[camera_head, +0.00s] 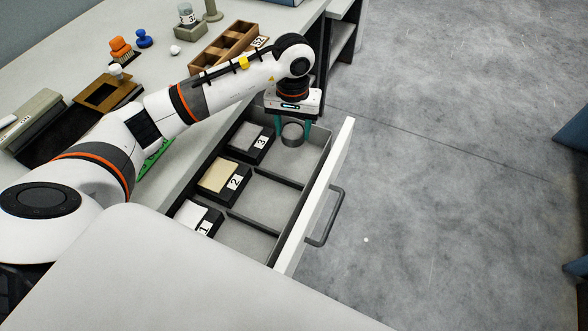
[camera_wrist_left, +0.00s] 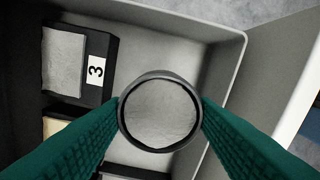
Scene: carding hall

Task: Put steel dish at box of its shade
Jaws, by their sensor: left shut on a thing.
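The round grey steel dish (camera_head: 292,134) is between the teal fingers of my left gripper (camera_head: 292,127), in the far end of the open drawer. In the left wrist view the fingers touch both sides of the dish (camera_wrist_left: 159,112), and a grey surface shows inside its dark rim. Whether the dish touches the drawer floor, I cannot tell. Black box 3 with a grey top (camera_head: 249,137) is just left of the dish. Box 2 has a cream top (camera_head: 217,175). Box 1 has a white top (camera_head: 191,213). My right gripper is out of view.
The drawer's white front (camera_head: 318,196) with its handle (camera_head: 324,218) stands out over the floor. Thin dividers split the drawer; the bays beside boxes 2 and 1 look empty. A wooden tray (camera_head: 222,48), brushes and a green item are on the bench.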

